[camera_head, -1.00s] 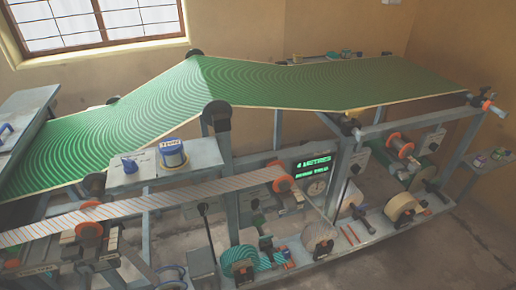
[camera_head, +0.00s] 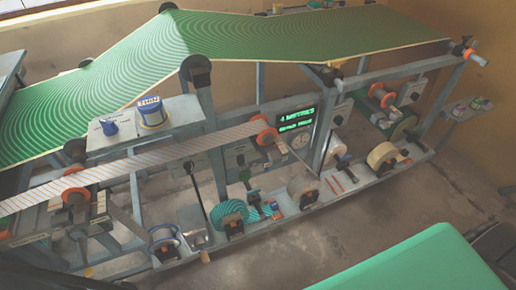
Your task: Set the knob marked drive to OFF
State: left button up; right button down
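I cannot make out a knob marked drive; the labels are too small to read. A blue knob-like part (camera_head: 108,127) sits on the grey panel (camera_head: 128,138) at the left of the machine. Small grey boxes with dark knob-like parts are on the frame: one box (camera_head: 240,158) left of the display, one box (camera_head: 341,113) right of it, and one box (camera_head: 412,92) at the far right. Their settings cannot be told. Neither my left nor my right gripper is in view.
A green patterned web (camera_head: 240,38) runs over the machine's top. A striped band (camera_head: 150,157) crosses to an orange-rimmed roller. A lit green display (camera_head: 297,119) stands above a dial (camera_head: 300,141). A green flat surface (camera_head: 420,265) fills the lower right. Floor (camera_head: 440,195) is bare at right.

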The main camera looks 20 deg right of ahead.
aim_at(240, 158)
jog(key=i+l, duration=0.1)
jog(key=l, duration=0.55)
jog(key=i+l+u, duration=0.1)
jog(key=l, duration=0.55)
jog(key=i+l, duration=0.1)
jog(key=l, duration=0.55)
